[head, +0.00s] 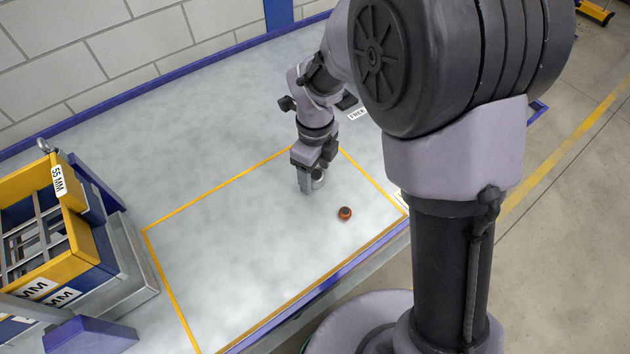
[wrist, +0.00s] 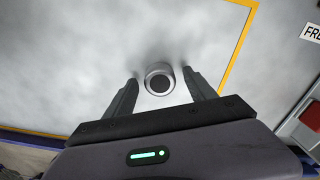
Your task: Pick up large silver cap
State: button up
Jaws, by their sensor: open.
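The large silver cap (wrist: 160,80) is a round metal piece with a dark centre, lying on the grey table top. In the wrist view it sits between the tips of my two open fingers, with a gap visible on each side. My gripper (wrist: 160,92) is open and points down at it. In the head view my gripper (head: 311,184) is low over the table inside the yellow outline, and the silver cap (head: 318,181) shows only partly beside the fingers. I cannot tell how high the fingertips are above the table.
A small orange-brown round piece (head: 345,213) lies on the table to the right of my gripper. A yellow and blue rack (head: 75,235) marked "55 MM" stands at the left. A brick wall is behind. Most of the yellow-outlined area is clear.

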aim_at(314, 175)
grip_shut()
jog(key=shift+r, duration=0.1)
jog(key=shift+r+p, duration=0.25)
jog(key=shift+p, duration=0.1)
notch_tip(314, 175, up, 4)
jog(key=shift+s+a+f+p, duration=0.1)
jog(key=shift+f+p, duration=0.15)
jog(key=shift+p, duration=0.8)
jog(key=s+a, duration=0.2)
jog(key=s, duration=0.2)
jog(key=s+a+p, duration=0.1)
jog(key=s+a, duration=0.2)
jog(key=s, duration=0.2)
jog(key=s+a+r, duration=0.1)
jog(key=s+a, duration=0.2)
jog(key=s, duration=0.1)
jog(key=shift+s+a+p, duration=0.15)
jog(key=shift+s+p, duration=0.05)
jog(key=shift+p, duration=0.2)
